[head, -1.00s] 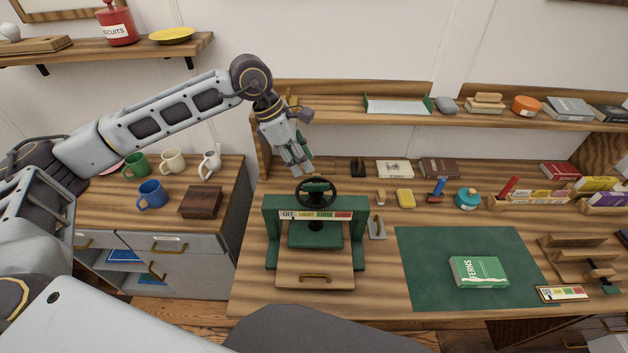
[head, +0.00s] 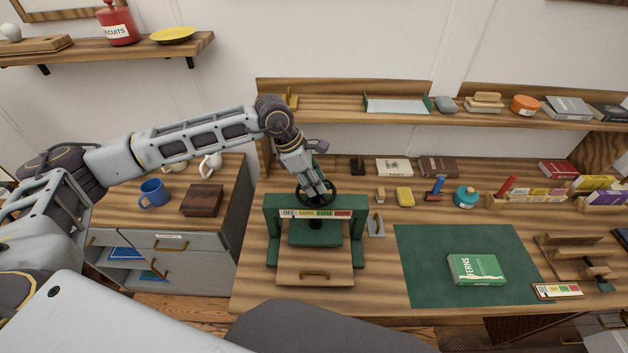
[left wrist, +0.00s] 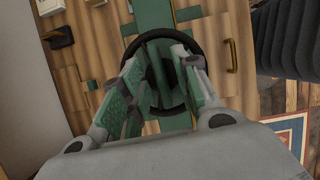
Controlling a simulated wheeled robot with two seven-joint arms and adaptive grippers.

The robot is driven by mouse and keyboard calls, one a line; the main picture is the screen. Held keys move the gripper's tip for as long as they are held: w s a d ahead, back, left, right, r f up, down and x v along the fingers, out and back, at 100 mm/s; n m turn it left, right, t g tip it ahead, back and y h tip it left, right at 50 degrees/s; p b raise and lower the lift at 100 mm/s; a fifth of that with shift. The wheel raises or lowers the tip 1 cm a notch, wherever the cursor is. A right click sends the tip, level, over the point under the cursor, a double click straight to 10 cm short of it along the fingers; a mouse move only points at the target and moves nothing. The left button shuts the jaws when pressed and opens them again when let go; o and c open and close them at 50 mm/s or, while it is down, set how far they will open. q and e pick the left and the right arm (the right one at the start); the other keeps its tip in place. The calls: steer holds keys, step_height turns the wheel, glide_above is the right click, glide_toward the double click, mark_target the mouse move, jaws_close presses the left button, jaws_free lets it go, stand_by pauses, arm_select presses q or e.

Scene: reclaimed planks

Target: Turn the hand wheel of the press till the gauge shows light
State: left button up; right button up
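The green press (head: 272,245) stands on the bench, with its dark hand wheel (head: 332,199) on top. The gauge (head: 315,214) is a strip on the press's front beam, marked off, light, firm and a red end. A small dark mark shows near the off end; I cannot read it surely as the pointer. My left gripper (head: 321,190) is over the wheel, pointing down. In the left wrist view its fingers (left wrist: 163,62) are apart, on either side of the wheel's green bar, inside or just above the rim; contact is unclear. My right gripper is out of view.
A green mat (head: 420,270) with a green book (head: 475,269) lies right of the press. A small scraper-like tool (head: 377,227) lies close to its right side. A shelf (head: 340,115) runs behind. Mugs and a brown box (head: 202,200) stand on the left cabinet.

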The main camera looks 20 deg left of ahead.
arm_select(q)
jaws_close()
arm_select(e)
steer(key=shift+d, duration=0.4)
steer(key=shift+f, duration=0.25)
arm_select(q)
steer(key=shift+w+f+m+g+b, duration=0.15)
steer(key=shift+m+g+b, duration=0.15)
steer(key=shift+m+b, duration=1.2)
steer(key=shift+b, duration=0.2)
steer(key=m+g+b, duration=0.1)
steer(key=m+b, duration=0.1)
steer(key=m, duration=0.1)
steer(key=shift+g+b, duration=0.3)
steer(key=shift+b, duration=0.1)
steer(key=shift+m, duration=0.3)
steer(key=shift+w+m+g+b, duration=0.1)
steer(key=shift+m+g+b, duration=0.2)
steer(key=shift+m+b, duration=0.15)
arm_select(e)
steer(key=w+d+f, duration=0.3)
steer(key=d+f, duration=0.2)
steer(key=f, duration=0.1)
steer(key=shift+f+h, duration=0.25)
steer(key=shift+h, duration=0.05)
